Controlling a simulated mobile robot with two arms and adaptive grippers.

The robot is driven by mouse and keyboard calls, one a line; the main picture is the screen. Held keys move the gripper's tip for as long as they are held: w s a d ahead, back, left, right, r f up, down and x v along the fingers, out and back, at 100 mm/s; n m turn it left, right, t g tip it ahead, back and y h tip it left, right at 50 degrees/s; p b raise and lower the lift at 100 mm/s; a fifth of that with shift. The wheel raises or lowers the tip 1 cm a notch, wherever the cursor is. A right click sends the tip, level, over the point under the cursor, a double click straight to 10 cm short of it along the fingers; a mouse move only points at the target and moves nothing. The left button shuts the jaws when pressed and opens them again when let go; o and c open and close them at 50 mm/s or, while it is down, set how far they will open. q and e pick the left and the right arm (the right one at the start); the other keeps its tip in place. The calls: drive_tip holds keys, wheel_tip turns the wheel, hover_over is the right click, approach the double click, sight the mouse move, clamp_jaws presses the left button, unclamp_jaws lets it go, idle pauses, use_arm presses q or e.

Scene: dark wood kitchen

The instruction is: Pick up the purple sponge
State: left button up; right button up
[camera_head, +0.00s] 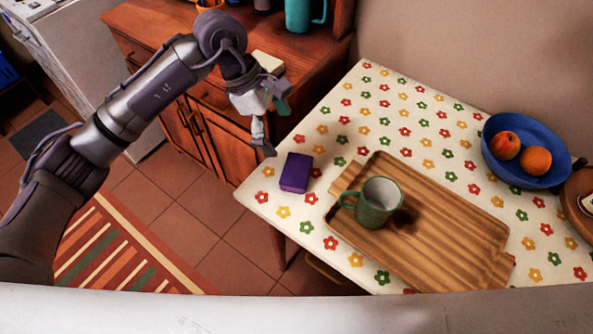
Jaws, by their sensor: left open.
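The purple sponge (296,173) is a small block lying on the flowered tablecloth near the table's left edge. It is left of the wooden tray and apart from it. My left arm comes in from the left, and my left gripper (271,129) hangs above and slightly left of the sponge, near the table's edge. Its fingers are open and empty, and it does not touch the sponge. My right gripper is not in view.
A wooden tray (455,232) holds a green mug (376,203). A blue bowl (507,168) with an apple and an orange stands at the right. A wooden cabinet (222,140) stands behind my left arm. The cloth around the sponge is clear.

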use_arm(q)
hover_over(297, 169)
drive_tip(key=a, duration=0.1)
wheel_tip(297, 169, down, 7)
drive_tip(key=shift+w+f+p, duration=0.1)
drive_tip(key=shift+w+p, duration=0.05)
drive_tip(key=shift+p, duration=0.15)
drive_tip(key=x, duration=0.2)
drive_tip(key=p+x, duration=0.1)
drive_tip(key=x, duration=0.1)
drive_tip(key=shift+a+f, duration=0.2)
drive_tip(key=shift+a, duration=0.2)
drive_tip(key=shift+d+f, duration=0.2)
drive_tip(key=shift+f, duration=0.3)
drive_tip(key=c, duration=0.4)
drive_tip(key=shift+r, duration=0.1)
wheel_tip(297, 169, up, 9)
drive_tip(key=shift+r+b, duration=0.1)
drive_tip(key=shift+b, duration=0.4)
drive_tip(key=shift+r, duration=0.35)
drive_tip(key=shift+o, duration=0.3)
